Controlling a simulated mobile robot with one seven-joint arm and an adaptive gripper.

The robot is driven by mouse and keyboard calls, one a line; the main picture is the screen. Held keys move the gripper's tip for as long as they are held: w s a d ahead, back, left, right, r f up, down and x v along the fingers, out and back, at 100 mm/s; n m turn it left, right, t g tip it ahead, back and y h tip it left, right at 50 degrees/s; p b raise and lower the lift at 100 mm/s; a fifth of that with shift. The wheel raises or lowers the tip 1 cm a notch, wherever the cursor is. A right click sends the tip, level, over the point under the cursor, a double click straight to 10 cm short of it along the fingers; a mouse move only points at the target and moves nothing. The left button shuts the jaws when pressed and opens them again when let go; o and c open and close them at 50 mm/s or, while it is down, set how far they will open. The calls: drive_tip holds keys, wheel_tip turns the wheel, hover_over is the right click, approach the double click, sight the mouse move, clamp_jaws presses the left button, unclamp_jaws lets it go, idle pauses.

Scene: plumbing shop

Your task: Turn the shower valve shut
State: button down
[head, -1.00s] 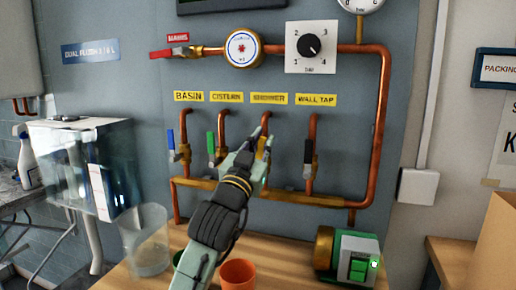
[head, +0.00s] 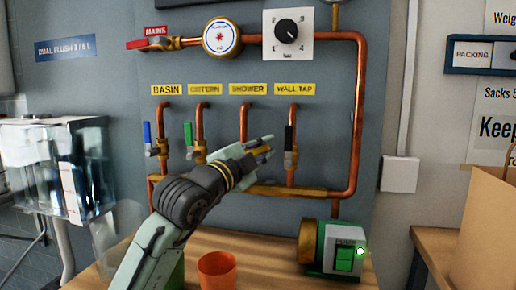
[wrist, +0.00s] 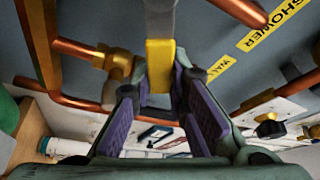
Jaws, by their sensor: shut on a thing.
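The shower valve is the one under the yellow SHOWER label (head: 248,89), third in the row. Its yellow lever (head: 260,152) shows between my fingers in the head view, lying slanted to the right rather than upright. My gripper (head: 266,146) reaches in from the lower left and is shut on this lever. In the wrist view the yellow lever (wrist: 160,65) sits between the purple-padded fingers of my gripper (wrist: 160,92). The valve body is mostly hidden behind my gripper in the head view.
Blue (head: 148,135), green (head: 188,134) and black (head: 289,138) levers stand upright on the neighbouring valves. The red mains lever (head: 138,44) lies level. An orange cup (head: 217,270) and the green pump (head: 342,250) stand on the bench below.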

drive_tip(key=m, duration=0.1)
drive_tip(key=f+m+g, duration=0.1)
drive_tip(key=shift+s+d+f+m, duration=0.1)
drive_tip(key=shift+d+f+m, duration=0.2)
drive_tip(key=shift+m, duration=0.1)
drive_tip(key=shift+d+f+m+g+y+b, duration=0.1)
drive_tip(key=shift+f+m+g+y+b, duration=0.2)
drive_tip(key=shift+m, duration=0.35)
drive_tip(key=shift+f+m+g+b, duration=0.1)
drive_tip(key=shift+f+m+g, duration=0.2)
drive_tip(key=shift+f+m, duration=0.3)
drive_tip(key=c, duration=1.6)
unclamp_jaws()
drive_tip(key=shift+o, duration=0.3)
drive_tip(key=shift+r, duration=0.1)
drive_tip(key=v, duration=1.2)
